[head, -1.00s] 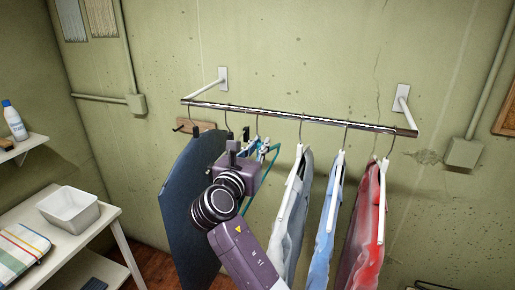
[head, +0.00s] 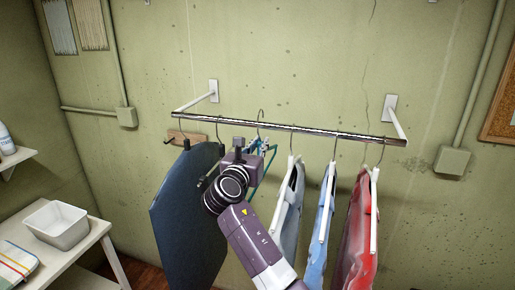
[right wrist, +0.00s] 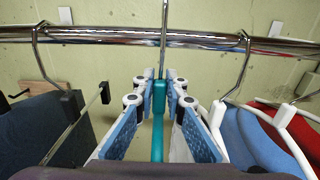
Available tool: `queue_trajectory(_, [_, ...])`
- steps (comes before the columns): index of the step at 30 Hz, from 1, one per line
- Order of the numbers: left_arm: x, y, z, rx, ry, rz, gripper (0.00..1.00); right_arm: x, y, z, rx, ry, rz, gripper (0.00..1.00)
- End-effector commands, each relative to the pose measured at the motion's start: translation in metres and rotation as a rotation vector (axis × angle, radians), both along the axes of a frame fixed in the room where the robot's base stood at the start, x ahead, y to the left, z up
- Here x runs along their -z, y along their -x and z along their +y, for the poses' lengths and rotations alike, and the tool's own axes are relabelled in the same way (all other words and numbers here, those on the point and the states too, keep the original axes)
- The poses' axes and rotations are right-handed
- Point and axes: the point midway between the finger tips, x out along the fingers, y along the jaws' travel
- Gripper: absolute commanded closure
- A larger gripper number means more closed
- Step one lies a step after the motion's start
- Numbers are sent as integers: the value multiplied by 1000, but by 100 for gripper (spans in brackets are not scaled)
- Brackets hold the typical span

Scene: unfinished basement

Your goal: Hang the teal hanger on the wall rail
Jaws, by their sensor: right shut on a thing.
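The teal hanger (head: 268,158) is held upright in my right gripper (head: 250,152), below the wall rail (head: 308,130). Its metal hook (head: 261,117) reaches above the rail in the head view. In the right wrist view, the blue-padded fingers are shut on the teal neck (right wrist: 158,112), and the metal stem (right wrist: 165,40) crosses in front of the rail (right wrist: 205,41). The hook's tip is out of that view, so I cannot tell whether it is over the bar. My left gripper is not in view.
A dark blue garment (head: 182,215) hangs left of my gripper, with a black-ended hanger (right wrist: 105,93) close by. Grey (head: 288,205), blue (head: 324,220) and red (head: 358,235) garments hang to the right. A white bin (head: 57,224) stands on the table at left.

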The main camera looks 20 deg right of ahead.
Motion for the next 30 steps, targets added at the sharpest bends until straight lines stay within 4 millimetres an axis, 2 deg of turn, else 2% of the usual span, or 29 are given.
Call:
queue_trajectory(7, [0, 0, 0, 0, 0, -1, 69, 0, -16, -12, 1, 2, 0, 100])
queue_trajectory(18, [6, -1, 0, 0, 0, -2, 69, 28, -15, -10, 0, 1, 0, 100])
queue_trajectory(30, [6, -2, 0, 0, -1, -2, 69, 34, -15, -10, 0, 1, 0, 100])
